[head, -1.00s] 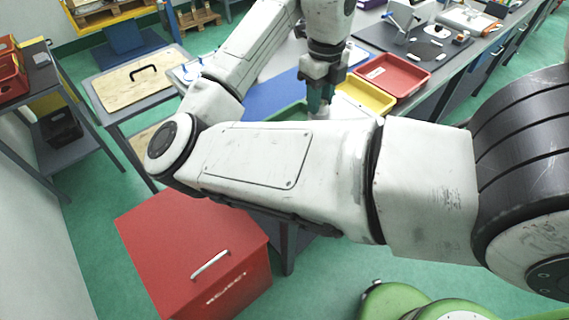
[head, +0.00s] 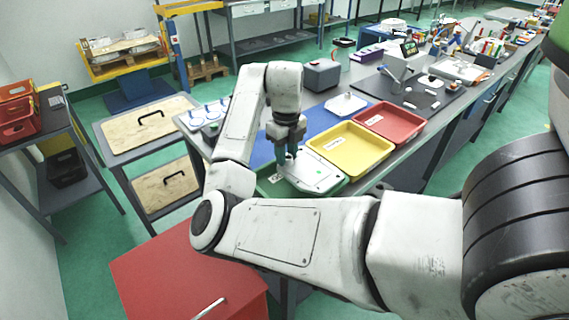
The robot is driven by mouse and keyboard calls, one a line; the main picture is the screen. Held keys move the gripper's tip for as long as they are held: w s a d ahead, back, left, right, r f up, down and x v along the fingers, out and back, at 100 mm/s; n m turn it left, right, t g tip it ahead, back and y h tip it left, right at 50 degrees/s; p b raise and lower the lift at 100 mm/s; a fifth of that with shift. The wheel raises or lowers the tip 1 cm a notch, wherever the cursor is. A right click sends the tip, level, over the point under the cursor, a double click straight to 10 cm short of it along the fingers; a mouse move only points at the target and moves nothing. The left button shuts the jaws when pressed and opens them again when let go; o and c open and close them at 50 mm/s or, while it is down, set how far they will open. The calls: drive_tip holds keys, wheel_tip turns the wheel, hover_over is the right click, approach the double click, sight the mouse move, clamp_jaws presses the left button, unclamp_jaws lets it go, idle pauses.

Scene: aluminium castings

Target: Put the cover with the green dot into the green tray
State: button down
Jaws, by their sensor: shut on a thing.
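A pale grey cast cover (head: 316,172) lies flat in or just above the green tray (head: 268,187) at the near edge of the bench. I cannot tell if it touches the tray floor. A dot on the cover is too small to be sure of its colour. My gripper (head: 287,157) points down at the cover's far left end and is shut on it. The green tray's rim shows only at the sides; the cover and my arm hide much of it. Another pale cover (head: 347,104) lies farther back on the blue mat.
A grey box (head: 321,75) stands behind. White parts with blue knobs (head: 203,115) are at the left. A red bin (head: 185,275) stands on the floor.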

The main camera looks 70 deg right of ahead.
drive_tip(key=shift+w+d+f, duration=0.2)
drive_tip(key=shift+w+f, duration=0.05)
drive_tip(key=shift+f, duration=0.05)
drive_tip(key=shift+w+f+p, duration=0.1)
drive_tip(key=shift+f+p, duration=0.2)
drive_tip(key=shift+f, duration=1.35)
drive_tip(key=shift+f, duration=0.1)
drive_tip(key=c, duration=0.8)
unclamp_jaws()
wheel_tip(320, 180, up, 12)
drive_tip(key=shift+r, duration=0.1)
